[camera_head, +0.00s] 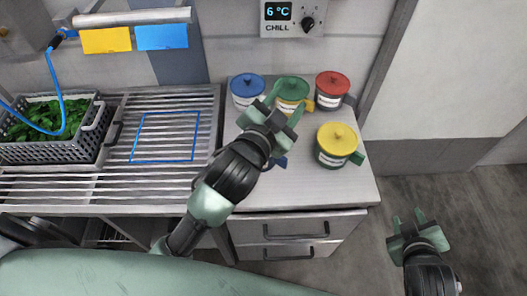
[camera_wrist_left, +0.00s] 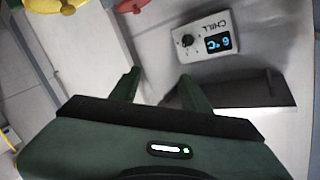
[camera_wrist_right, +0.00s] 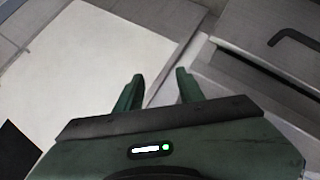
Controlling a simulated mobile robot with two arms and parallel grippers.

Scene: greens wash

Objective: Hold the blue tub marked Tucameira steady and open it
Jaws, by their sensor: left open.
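A tub with a blue lid (camera_head: 247,86) stands upright at the back left of the white counter top, its lid on. Its label is too small to read. A second blue part (camera_head: 281,162) shows beside my left wrist; the rest of that thing is hidden behind my arm. My left gripper (camera_head: 284,108) is open and empty, over the front of the green-lidded tub (camera_head: 292,88) and right of the blue-lidded one. My right gripper (camera_head: 407,218) is open and empty, over the floor right of the counter; its spread fingers also show in the right wrist view (camera_wrist_right: 158,78).
A red-lidded tub (camera_head: 332,86) and a yellow-lidded tub (camera_head: 338,140) stand on the counter (camera_head: 335,188). Left are a slatted drainer (camera_head: 150,170) and a basket of greens (camera_head: 98,115). A chill panel (camera_head: 292,17) hangs on the wall. The counter's front right is clear.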

